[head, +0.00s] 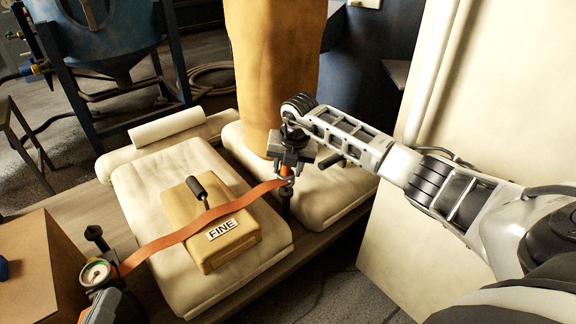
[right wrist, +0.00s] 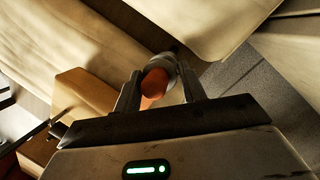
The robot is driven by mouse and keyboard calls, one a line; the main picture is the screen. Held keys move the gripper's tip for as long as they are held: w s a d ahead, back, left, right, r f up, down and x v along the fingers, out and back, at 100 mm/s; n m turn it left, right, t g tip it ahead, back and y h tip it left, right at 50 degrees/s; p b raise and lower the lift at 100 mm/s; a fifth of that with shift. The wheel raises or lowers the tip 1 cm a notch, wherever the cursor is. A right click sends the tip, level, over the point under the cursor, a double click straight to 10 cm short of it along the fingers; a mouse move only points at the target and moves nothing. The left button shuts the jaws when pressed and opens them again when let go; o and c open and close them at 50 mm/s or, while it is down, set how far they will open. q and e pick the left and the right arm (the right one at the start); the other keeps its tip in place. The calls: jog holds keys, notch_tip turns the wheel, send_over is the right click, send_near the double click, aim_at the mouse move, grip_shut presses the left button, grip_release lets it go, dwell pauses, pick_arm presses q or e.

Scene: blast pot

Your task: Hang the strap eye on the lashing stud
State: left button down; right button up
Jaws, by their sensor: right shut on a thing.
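The orange strap (head: 190,230) runs from a gauge-bearing tensioner (head: 97,274) at lower left, across the tan block marked FINE, to my right gripper (head: 289,167). That gripper is shut on the strap's end at the metal strap eye (head: 286,184). In the right wrist view the orange strap end (right wrist: 154,86) and grey eye (right wrist: 166,69) sit between the fingers of my right gripper (right wrist: 160,90). The dark lashing stud (head: 286,207) stands upright just below the eye. I cannot tell whether the eye is around its top.
The tan FINE block (head: 200,225) lies on a cream sack (head: 150,190), with another sack (head: 335,190) beside the stud. A tall tan sack (head: 272,70) stands behind. A pale panel (head: 480,110) is at right.

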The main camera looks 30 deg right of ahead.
aim_at(289, 174)
jog(key=shift+f, duration=0.1)
jog(key=shift+f+b, duration=0.45)
jog(key=shift+f, duration=0.35)
jog(key=shift+f, duration=0.35)
jog(key=shift+f+b, duration=0.25)
jog(key=shift+b, duration=0.15)
jog(key=o, duration=1.2)
jog(key=shift+f, duration=0.1)
